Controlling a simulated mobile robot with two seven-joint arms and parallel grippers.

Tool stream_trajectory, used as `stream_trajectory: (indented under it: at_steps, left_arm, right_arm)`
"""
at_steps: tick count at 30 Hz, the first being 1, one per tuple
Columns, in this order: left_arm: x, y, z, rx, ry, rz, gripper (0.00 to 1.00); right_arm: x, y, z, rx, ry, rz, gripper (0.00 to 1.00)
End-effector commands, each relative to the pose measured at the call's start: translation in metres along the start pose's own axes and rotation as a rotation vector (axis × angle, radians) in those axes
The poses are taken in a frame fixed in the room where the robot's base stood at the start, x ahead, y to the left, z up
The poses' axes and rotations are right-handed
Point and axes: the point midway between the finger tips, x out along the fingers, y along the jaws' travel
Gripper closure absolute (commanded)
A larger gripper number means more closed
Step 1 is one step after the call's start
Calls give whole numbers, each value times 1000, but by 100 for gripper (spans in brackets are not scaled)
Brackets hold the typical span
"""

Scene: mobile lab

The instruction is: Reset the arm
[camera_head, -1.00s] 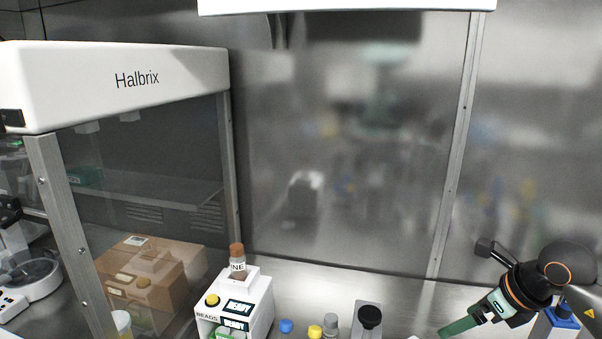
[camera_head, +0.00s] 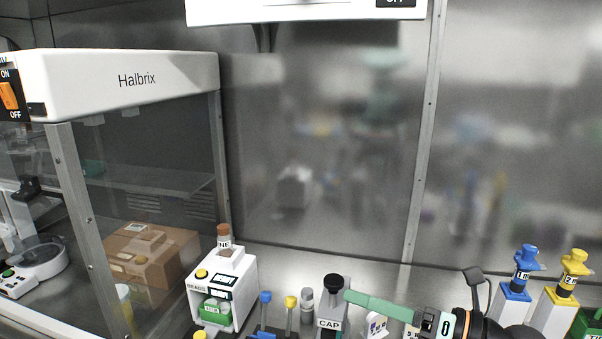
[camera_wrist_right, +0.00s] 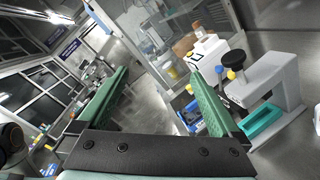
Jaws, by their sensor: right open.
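My right gripper (camera_head: 352,298) comes in at the lower right of the head view, its green finger pointing left over the bench. The finger's tip shows beside the grey CAP device with a black knob (camera_head: 333,283); whether they touch I cannot tell. In the right wrist view the two green fingers of my right gripper (camera_wrist_right: 157,73) stand wide apart with nothing between them. The CAP device (camera_wrist_right: 275,80) shows there to the right of the right-hand finger. My left gripper is not in view.
A white beads dispenser (camera_head: 236,290) stands on the bench, with blue-capped (camera_head: 265,298) and yellow-capped (camera_head: 291,302) items beside it. Blue (camera_head: 522,270) and yellow (camera_head: 570,275) dispensers stand at the right. The Halbrix cabinet (camera_head: 130,85) fills the left.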

Motion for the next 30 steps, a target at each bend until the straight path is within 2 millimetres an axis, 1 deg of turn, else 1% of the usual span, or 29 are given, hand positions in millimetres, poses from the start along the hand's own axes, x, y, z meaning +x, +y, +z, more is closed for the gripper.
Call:
stream_trajectory:
  at_steps: [1, 3, 5, 6, 8, 10, 11, 12, 14, 15, 17, 18, 20, 21, 23, 24, 26, 27, 30]
  left_arm:
    - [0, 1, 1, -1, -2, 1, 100]
    - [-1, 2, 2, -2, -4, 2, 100]
    - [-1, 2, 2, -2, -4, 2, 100]
    - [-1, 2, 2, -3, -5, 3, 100]
    - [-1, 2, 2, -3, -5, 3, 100]
    - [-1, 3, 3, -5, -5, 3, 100]
    - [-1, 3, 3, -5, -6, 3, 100]
    - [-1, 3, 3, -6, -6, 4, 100]
    - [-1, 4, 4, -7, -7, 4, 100]
    - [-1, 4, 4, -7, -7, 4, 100]
    - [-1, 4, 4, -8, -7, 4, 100]
    - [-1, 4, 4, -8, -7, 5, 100]
    - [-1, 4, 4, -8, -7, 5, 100]
    - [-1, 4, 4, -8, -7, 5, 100]
    - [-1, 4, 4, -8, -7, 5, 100]
    - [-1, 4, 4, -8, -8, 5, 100]
    - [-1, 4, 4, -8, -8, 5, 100]
    - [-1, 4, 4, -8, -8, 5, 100]
    - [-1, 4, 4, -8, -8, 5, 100]
  right_arm:
    - [1, 12, 7, 100, -109, 60, 0]
    - [-5, 22, 22, 240, -267, 122, 0]
    - [-15, 22, 35, 369, -401, 158, 0]
    - [-23, 19, 42, 459, -491, 173, 0]
    - [-37, 10, 50, 599, -624, 183, 0]
    - [-57, -9, 53, 767, -777, 173, 0]
    - [-66, -19, 52, 840, -840, 161, 0]
    - [-78, -33, 47, 939, -924, 140, 0]
    - [-96, -56, 34, 1090, -1044, 94, 0]
    - [-108, -71, 22, 1191, -1121, 52, 0]
    - [-125, -93, -3, 1342, -1230, -23, 0]
    - [-135, -106, -23, 1443, -1296, -83, 0]
    - [-150, -121, -59, 1592, -1388, -187, 0]
    - [-159, -128, -84, 1684, -1441, -262, 0]
    - [-169, -134, -119, 1807, -1502, -373, 0]
    - [-175, -135, -141, 1875, -1533, -444, 0]
    - [-182, -133, -170, 1963, -1566, -542, 0]
    - [-185, -131, -187, 2014, -1582, -604, 0]
    - [-193, -122, -224, 2120, -1609, -747, 0]
